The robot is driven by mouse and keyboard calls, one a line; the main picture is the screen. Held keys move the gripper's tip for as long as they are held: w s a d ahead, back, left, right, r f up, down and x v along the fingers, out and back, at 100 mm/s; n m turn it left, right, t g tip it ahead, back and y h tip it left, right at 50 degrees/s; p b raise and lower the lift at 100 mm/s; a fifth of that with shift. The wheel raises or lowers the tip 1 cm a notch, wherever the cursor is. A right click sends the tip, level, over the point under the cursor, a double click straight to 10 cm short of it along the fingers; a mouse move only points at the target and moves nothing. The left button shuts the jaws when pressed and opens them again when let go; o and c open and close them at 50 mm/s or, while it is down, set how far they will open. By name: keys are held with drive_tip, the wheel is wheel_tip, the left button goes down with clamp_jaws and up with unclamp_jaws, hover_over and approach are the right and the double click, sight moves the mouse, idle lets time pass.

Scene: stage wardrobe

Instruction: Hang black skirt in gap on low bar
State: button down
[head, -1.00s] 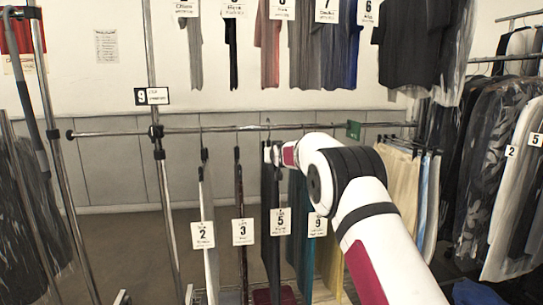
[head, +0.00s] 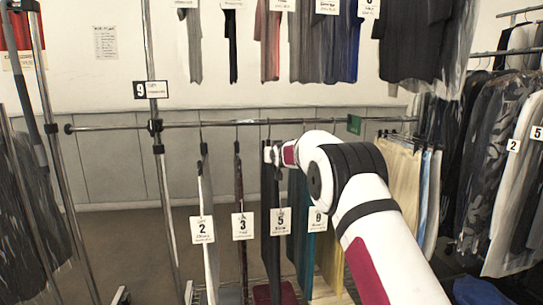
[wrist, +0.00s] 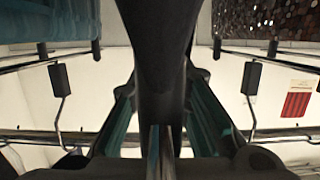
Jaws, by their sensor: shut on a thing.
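The black skirt (head: 270,185) hangs upright below the low bar (head: 225,124), with a white tag "5". My gripper (head: 268,153) is shut at the top of it, just below the bar. The hook's top is at about bar height; I cannot tell whether it rests on the bar. In the wrist view, a dark upright piece (wrist: 157,60) fills the middle between the fingers and hides what lies behind. The skirt hangs between a dark narrow garment (head: 239,185) tagged "3" on the left and a teal garment (head: 305,250) tagged "9" on the right.
A pale garment (head: 208,245) tagged "2" hangs further left. Several garments hang above on a higher level. A rack of dark clothes (head: 490,170) stands at right. The bar's left end is bare.

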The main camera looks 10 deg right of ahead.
drive_tip(key=c, duration=1.4)
unclamp_jaws()
drive_tip(key=shift+r, duration=0.1)
drive_tip(key=shift+s, duration=0.15)
drive_tip(key=s+d+r+g, duration=0.1)
drive_tip(key=s+r+g, duration=0.15)
drive_tip(key=s, duration=1.65)
drive_tip(key=s+d+r+g, duration=0.15)
drive_tip(key=s+g, duration=0.25)
drive_tip(key=s, duration=1.6)
drive_tip(key=s+f+g, duration=0.3)
drive_tip(key=s, duration=1)
drive_tip(key=s+f+g, duration=0.2)
drive_tip(key=s+f, duration=0.1)
drive_tip(key=s, duration=1.1)
drive_tip(key=s+f+g, duration=0.3)
drive_tip(key=s, duration=1)
drive_tip(key=r+t+p, duration=0.1)
drive_tip(key=r+p, duration=0.6)
drive_tip(key=r+t+p, duration=0.1)
drive_tip(key=r+p, duration=0.6)
drive_tip(key=r, duration=0.1)
drive_tip(key=a+r+t+p, duration=0.1)
drive_tip(key=r+p, duration=0.6)
drive_tip(key=r, duration=0.1)
drive_tip(key=shift+s+t+p, duration=0.1)
drive_tip(key=shift+t+p, duration=0.25)
